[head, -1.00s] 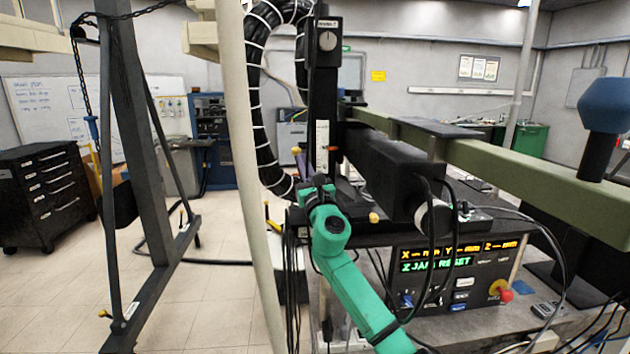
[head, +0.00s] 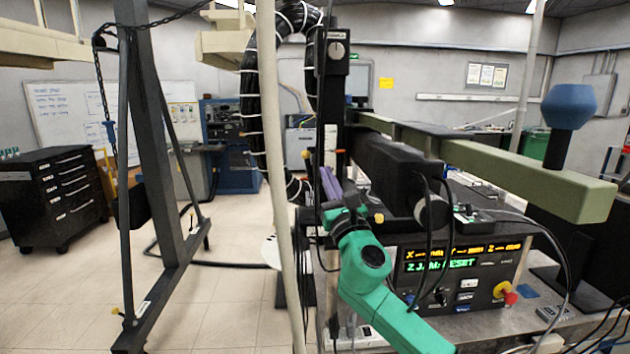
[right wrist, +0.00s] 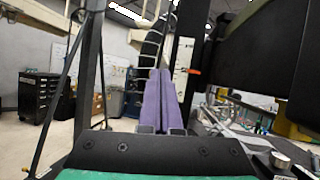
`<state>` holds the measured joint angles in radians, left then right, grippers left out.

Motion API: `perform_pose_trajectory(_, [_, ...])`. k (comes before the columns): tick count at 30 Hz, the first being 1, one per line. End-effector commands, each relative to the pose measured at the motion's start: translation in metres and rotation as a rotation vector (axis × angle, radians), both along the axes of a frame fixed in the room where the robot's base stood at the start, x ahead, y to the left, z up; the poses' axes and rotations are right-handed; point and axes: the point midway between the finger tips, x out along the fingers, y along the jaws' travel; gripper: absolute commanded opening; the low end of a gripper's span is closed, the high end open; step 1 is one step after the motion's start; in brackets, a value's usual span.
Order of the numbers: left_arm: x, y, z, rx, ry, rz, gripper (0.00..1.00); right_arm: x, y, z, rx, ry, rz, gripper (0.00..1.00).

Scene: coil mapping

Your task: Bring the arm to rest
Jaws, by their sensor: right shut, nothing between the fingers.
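My right arm, green, comes up from the bottom of the head view. Its right gripper (head: 328,182) has purple fingers pointing up and away beside the black upright column (head: 331,100). In the right wrist view the two purple fingers (right wrist: 160,98) lie side by side, shut, with nothing between them. The gripper looks close to the column and the dark machine arm (head: 385,172); I cannot tell whether it touches either. My left gripper is in no view.
A control box (head: 460,275) with a lit display and red knob stands on the bench right of my arm. A pale pole (head: 279,190) stands left of it. A green beam (head: 520,175) runs across the right. Black cables hang near the box. Open floor (head: 225,290) lies left.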

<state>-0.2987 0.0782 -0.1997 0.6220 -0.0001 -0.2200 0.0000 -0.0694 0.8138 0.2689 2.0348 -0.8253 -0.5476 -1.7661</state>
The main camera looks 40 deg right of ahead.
Motion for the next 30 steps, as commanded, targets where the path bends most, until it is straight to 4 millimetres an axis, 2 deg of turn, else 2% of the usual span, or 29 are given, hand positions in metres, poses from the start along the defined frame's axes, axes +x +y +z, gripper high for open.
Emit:
perform_pose_trajectory(8, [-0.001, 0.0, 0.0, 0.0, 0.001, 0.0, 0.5, -0.001, 0.0, -0.002, 0.011, 0.0, 0.002, 0.0])
perform_pose_trajectory(11, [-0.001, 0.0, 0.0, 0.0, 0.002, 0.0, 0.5, 0.0, -0.002, -0.029, 0.182, -0.002, 0.037, 0.0])
perform_pose_trajectory(14, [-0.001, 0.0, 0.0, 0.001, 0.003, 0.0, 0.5, -0.003, -0.004, -0.098, 0.604, -0.016, 0.081, 0.0])
perform_pose_trajectory(16, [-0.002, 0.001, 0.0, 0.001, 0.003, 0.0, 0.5, -0.012, 0.003, -0.162, 0.986, -0.037, 0.073, 0.0])
perform_pose_trajectory(18, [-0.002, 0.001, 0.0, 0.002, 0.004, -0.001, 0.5, -0.027, 0.017, -0.226, 1.357, -0.071, 0.015, 0.0])
perform_pose_trajectory(21, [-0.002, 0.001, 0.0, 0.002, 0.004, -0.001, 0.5, -0.056, 0.048, -0.3, 1.793, -0.135, -0.133, 0.0])
perform_pose_trajectory(24, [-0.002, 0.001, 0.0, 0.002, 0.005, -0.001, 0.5, -0.086, 0.081, -0.351, 2.097, -0.201, -0.311, 0.0])
perform_pose_trajectory(27, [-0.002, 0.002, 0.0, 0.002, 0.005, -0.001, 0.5, -0.113, 0.113, -0.385, 2.317, -0.267, -0.498, 0.0])
perform_pose_trajectory(30, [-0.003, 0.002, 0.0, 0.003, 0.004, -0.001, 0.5, -0.14, 0.143, -0.409, 2.477, -0.333, -0.692, 0.0])
